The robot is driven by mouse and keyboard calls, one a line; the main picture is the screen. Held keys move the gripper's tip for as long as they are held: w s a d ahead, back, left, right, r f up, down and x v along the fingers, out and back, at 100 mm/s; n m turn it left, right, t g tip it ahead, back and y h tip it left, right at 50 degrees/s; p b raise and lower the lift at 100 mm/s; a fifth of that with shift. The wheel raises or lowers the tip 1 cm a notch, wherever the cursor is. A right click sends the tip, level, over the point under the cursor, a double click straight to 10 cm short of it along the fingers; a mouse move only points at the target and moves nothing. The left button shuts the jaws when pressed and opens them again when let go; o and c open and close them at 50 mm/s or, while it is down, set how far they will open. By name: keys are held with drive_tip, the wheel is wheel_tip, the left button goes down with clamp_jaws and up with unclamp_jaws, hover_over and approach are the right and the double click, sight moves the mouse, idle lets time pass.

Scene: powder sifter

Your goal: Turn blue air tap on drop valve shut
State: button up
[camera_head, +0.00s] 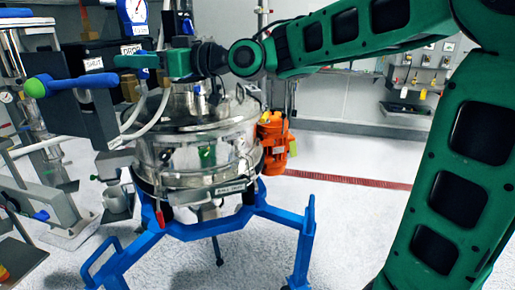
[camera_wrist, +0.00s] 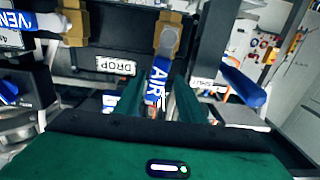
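The blue air tap handle (camera_wrist: 159,78), lettered AIR, hangs from a brass valve body (camera_wrist: 168,38) in the wrist view. A DROP label (camera_wrist: 116,66) is on the dark box to its left. My gripper (camera_wrist: 158,98) has its green fingers on either side of the handle's lower end. I cannot tell whether they press on it or stand slightly apart. In the head view my gripper (camera_head: 128,61) is at the valve panel above the sifter, and the tap is mostly hidden by it.
A blue VENT handle (camera_wrist: 18,20) is at the left of the wrist view. A blue lever (camera_wrist: 243,86) beside a SHUT label (camera_wrist: 204,82) is close on the right. In the head view, the steel sifter (camera_head: 200,150) stands below on a blue frame (camera_head: 250,212), with an orange motor (camera_head: 272,140).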

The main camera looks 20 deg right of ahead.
drive_tip(key=v, duration=0.7)
drive_tip(key=s+d+f+m+g+h, duration=0.1)
drive_tip(key=d+f+h, duration=0.4)
drive_tip(key=d+f, duration=0.5)
drive_tip(key=s+d+f+m+g+h, duration=0.2)
drive_tip(key=s+d+f+m+h, duration=0.2)
drive_tip(key=d+f, duration=0.6)
drive_tip(key=shift+s+d+f+m+h, duration=0.3)
drive_tip(key=shift+f+m+h, duration=0.4)
drive_tip(key=shift+f+m, duration=0.55)
drive_tip(key=shift+w+r, duration=0.1)
drive_tip(key=shift+w, duration=0.05)
drive_tip(key=shift+c, duration=0.6)
